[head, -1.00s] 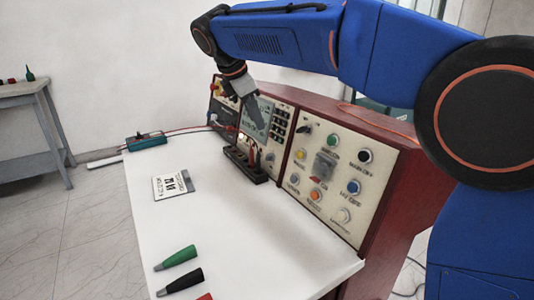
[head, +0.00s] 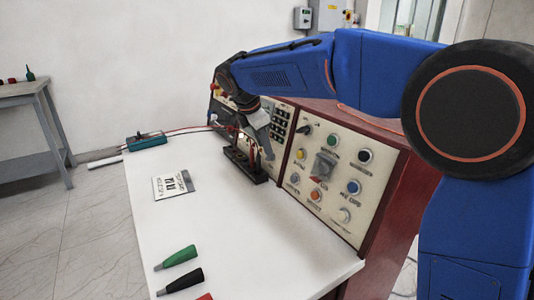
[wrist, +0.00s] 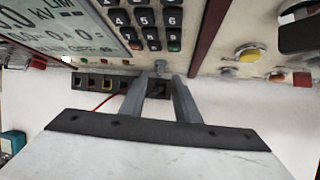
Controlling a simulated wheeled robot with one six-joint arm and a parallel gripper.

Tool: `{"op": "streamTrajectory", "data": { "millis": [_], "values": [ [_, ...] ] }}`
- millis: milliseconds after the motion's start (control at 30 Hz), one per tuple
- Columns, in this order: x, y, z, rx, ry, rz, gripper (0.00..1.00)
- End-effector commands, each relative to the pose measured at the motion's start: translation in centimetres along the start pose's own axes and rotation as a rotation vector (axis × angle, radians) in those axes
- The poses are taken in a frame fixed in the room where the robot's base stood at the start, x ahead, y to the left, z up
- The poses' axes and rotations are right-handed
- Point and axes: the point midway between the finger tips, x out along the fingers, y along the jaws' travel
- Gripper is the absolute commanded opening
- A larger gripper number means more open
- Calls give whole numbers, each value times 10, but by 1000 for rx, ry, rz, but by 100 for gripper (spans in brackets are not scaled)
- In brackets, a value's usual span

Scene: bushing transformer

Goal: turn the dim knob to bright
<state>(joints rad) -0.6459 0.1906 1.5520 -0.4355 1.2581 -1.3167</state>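My gripper (wrist: 160,82) is open, its two grey fingers apart with nothing held between them. In the head view, my gripper (head: 267,155) points down in front of the control panel's lower part. The display (wrist: 55,28) is lit at the upper left of the wrist view. In the head view, my arm hides part of the panel.
A black socket strip (head: 245,168) stands on the white table (head: 225,225) below the panel. A right-hand panel (head: 335,180) carries coloured buttons. Green (head: 180,256) and black (head: 185,280) plugs lie at the front.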

Motion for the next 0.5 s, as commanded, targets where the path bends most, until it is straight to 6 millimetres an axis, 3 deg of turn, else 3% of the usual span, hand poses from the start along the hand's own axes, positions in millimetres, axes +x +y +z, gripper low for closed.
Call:
{"op": "streamTrajectory", "data": {
  "millis": [200, 500],
  "values": [
    [32, -1, 0, 0, 0, -2, 29],
    [48, 0, 0, 0, 0, 0, 29]
  ]
}}
